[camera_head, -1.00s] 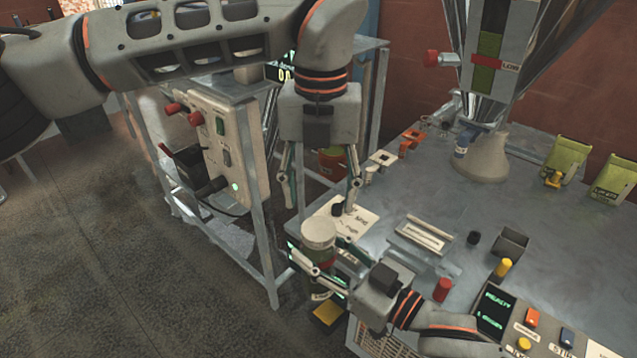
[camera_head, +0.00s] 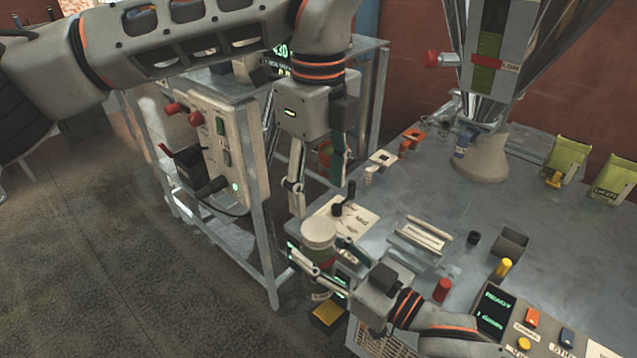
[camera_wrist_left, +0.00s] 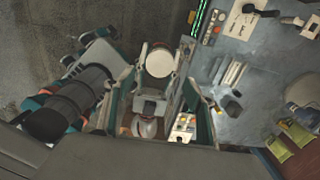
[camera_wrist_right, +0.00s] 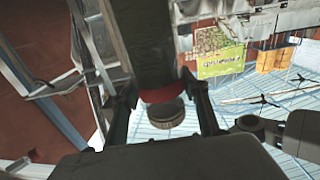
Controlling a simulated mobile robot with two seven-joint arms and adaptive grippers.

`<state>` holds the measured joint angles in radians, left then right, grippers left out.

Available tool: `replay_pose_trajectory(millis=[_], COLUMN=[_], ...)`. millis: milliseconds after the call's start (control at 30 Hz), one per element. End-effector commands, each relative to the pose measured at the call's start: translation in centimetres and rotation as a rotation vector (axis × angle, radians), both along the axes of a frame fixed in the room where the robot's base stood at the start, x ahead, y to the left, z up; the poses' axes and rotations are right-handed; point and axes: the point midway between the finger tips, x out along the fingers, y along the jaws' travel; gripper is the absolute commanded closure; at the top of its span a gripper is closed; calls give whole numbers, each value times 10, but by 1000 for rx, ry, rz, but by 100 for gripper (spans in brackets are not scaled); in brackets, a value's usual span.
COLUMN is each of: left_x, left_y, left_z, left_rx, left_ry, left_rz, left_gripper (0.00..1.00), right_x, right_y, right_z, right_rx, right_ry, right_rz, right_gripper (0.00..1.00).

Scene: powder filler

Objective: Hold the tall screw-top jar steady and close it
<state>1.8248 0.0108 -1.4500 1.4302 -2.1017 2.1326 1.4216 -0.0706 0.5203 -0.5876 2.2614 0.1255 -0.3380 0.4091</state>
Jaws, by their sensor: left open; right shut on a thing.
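The tall jar (camera_head: 317,282) stands upright near the table's left front edge, with a round pale lid (camera_head: 319,233) on top. I cannot tell how tightly the lid sits. My right gripper (camera_head: 328,262) is shut around the jar below the lid. The right wrist view shows the ridged lid (camera_wrist_right: 162,119), a red band and the dark jar body (camera_wrist_right: 142,45) between its fingers. My left gripper (camera_head: 318,198) is open, pointing down above the lid and apart from it. The left wrist view shows the lid (camera_wrist_left: 160,62) between its fingers' lines.
A white plate with a black knob (camera_head: 343,203) is just behind the jar. A yellow pad (camera_head: 328,313) lies below it. A control box (camera_head: 499,318), red peg (camera_head: 442,289) and slotted tray (camera_head: 422,237) stand to the right. A metal frame with a control panel (camera_head: 222,150) is left.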

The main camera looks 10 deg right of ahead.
Motion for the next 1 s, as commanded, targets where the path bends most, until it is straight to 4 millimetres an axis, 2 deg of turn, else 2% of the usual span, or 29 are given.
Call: replay_pose_trajectory(millis=[167,633,800,1000], left_x=[-1,-1,0,0], left_y=[0,0,0,0], left_z=[-7,-70,-79,-80], left_rx=[1,1,0,0], left_ry=[3,3,0,0], left_rz=[-2,-2,-2,-2], left_gripper=[45,45,45,45], right_x=[0,0,0,0], right_y=[0,0,0,0], right_z=[1,1,1,1], right_rx=[1,2,2,2], right_ry=[-2,-2,-2,-2], right_rz=[0,0,0,0], right_gripper=[100,100,100,100])
